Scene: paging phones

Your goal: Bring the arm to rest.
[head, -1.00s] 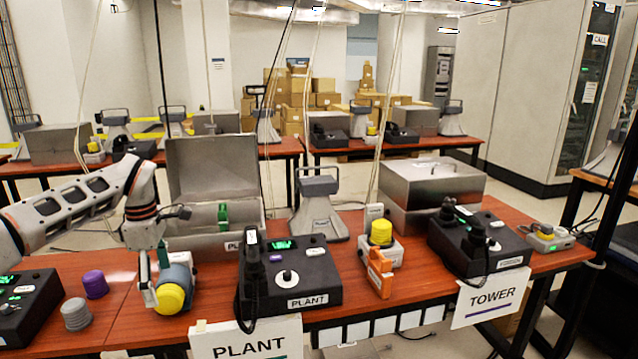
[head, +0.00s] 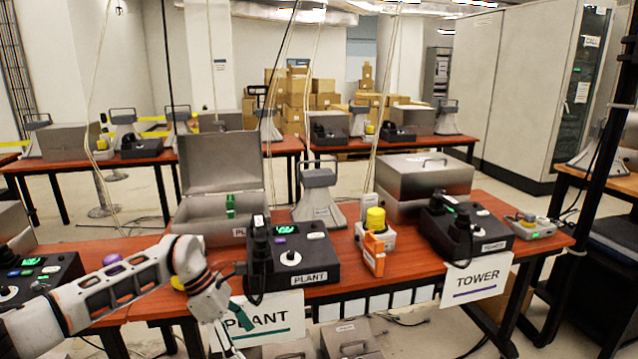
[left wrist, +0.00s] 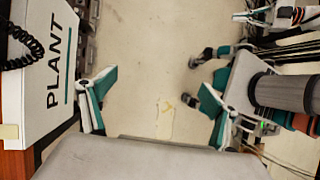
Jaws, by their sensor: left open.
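My left arm comes in from the lower left of the head view. My left gripper (head: 233,333) hangs low, beyond the front edge of the table, by the PLANT sign (head: 262,320). In the left wrist view my left gripper (left wrist: 156,88) has its two teal-padded fingers spread apart. Only pale floor shows between them, so it is open and empty. A yellow-capped item (head: 178,283) stands on the table, mostly hidden behind my arm. My right gripper cannot be made out in these views.
The red-brown table (head: 345,272) bears the PLANT phone console (head: 295,262), an open metal box (head: 205,236), an orange-and-yellow item (head: 374,250) and the TOWER console (head: 465,230). The PLANT sign lies close to my left fingers. Metal boxes (head: 352,345) stand below the table.

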